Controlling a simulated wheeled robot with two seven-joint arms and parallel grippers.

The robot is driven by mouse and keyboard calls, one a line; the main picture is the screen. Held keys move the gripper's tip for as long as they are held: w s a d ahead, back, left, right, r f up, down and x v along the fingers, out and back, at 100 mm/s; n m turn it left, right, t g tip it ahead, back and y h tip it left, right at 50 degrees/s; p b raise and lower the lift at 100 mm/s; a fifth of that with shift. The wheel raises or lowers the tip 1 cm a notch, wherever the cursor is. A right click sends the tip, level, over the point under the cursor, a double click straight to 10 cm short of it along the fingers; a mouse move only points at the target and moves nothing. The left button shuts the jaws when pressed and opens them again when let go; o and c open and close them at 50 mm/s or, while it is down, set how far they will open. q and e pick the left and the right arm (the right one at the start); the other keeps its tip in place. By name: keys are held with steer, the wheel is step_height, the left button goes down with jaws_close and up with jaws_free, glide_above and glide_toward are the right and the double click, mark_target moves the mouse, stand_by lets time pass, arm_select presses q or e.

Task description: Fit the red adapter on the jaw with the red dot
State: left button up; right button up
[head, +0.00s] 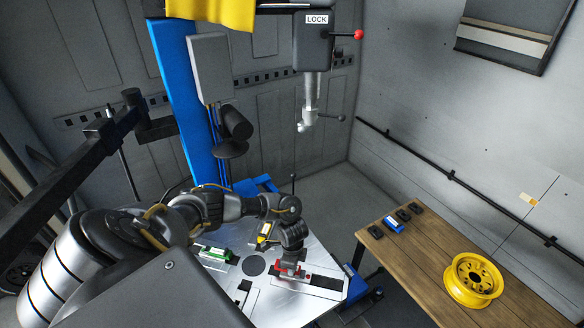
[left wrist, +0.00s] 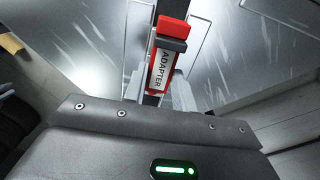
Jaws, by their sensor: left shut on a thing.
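The red adapter (head: 287,272), red with a dark part, is at the front of the round-centred metal turntable (head: 235,273) in the head view. It also shows in the left wrist view (left wrist: 162,66), where its white label reads ADAPTER. My left gripper (head: 291,262) reaches over it from above and is shut on it. A jaw slide (head: 322,281) with a pale and dark strip lies just right of the adapter. A small red mark shows there, too small to read surely as the dot. The gripper hides whether the adapter is seated or above the jaw. My right gripper is not in view.
A green adapter (head: 214,253) and a yellow one (head: 264,231) are at other jaws. A wooden bench (head: 420,264) at right holds a blue adapter (head: 393,224), black blocks and a yellow wheel rim (head: 472,279). The mounting head (head: 309,110) hangs above the turntable.

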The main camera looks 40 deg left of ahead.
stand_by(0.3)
arm_select(q)
steer(key=shift+f+b, duration=0.45)
steer(key=shift+f, duration=0.45)
stand_by(0.5)
steer(key=o, duration=1.1)
steer(key=shift+r, duration=0.1)
steer(key=shift+c, duration=0.2)
step_height(320, 180, up, 10)
steer(key=shift+f+p, duration=0.2)
steer(key=shift+p, duration=0.2)
steer(key=shift+r, duration=0.6)
